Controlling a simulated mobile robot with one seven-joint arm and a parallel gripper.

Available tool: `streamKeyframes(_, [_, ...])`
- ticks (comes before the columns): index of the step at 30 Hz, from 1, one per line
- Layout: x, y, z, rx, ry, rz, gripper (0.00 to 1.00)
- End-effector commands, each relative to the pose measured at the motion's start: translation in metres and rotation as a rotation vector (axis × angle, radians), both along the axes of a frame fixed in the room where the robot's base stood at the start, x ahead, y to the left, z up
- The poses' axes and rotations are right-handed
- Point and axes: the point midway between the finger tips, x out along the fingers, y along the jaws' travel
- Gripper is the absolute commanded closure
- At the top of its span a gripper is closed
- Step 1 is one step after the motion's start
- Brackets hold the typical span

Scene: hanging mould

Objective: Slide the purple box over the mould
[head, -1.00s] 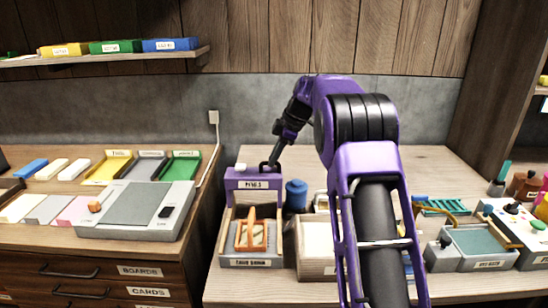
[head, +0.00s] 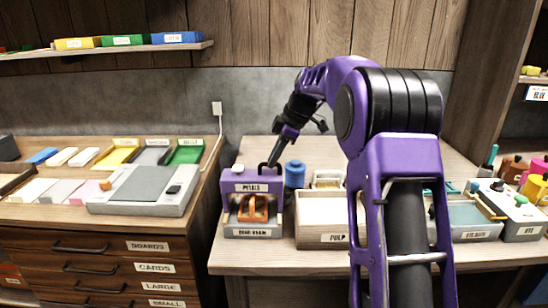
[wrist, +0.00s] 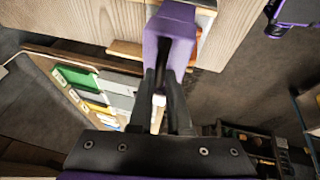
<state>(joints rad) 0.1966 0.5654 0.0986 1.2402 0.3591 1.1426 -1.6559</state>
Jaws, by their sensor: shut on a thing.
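The purple box (head: 252,187), labelled PETALS, stands over the grey tray (head: 248,233) at the front left of the right-hand bench. The orange mould (head: 252,210) shows beneath the box's front strip, between its purple side walls. Whether the box touches the mould or tray is hidden. My gripper (head: 274,162) is at the box's top right, coming down from behind. In the wrist view my gripper (wrist: 165,78) has its dark fingers shut on a purple part of the box (wrist: 170,28).
A blue jar (head: 295,174) stands close to the right of the box. A wooden bin (head: 322,215) labelled PULP is at its right. The left bench holds a grey board (head: 143,185) and coloured trays. A gap separates the benches.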

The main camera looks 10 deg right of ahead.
Motion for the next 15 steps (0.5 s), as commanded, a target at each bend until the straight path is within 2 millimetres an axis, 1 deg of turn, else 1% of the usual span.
streamKeyframes(14, [-0.0016,0.0009,-0.0003,0.000,0.006,0.004,1.00])
streamKeyframes(15, [-0.0018,0.0008,-0.0005,0.000,0.006,0.004,0.79])
